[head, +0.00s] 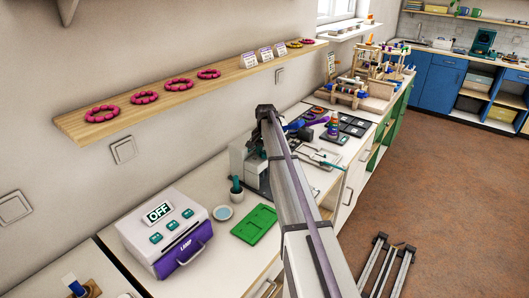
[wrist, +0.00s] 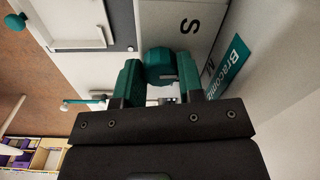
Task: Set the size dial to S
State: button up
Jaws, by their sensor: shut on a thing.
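The size dial (wrist: 160,62) is a teal knob on a pale machine face in the wrist view. My gripper (wrist: 159,80) has its two teal fingers on either side of the knob and is shut on it. A letter S (wrist: 192,25) is printed beyond the dial, up and to the right, and part of an M (wrist: 210,68) shows at its right. The dial's pointer mark cannot be made out. In the head view the pale machine (head: 238,158) stands on the counter, partly behind my arm, and its dial is hidden.
A teal sign (wrist: 228,68) is beside the dial face. A teal ball-ended lever (wrist: 15,20) is at the upper left.

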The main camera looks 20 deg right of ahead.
jog(key=n, duration=0.4)
jog(key=shift+n, duration=2.1)
jog(key=o, duration=0.9)
notch_tip(320, 180, up, 11)
jog(key=p, duration=1)
jog(key=shift+d+f+p, duration=0.15)
jog(key=shift+p, duration=0.25)
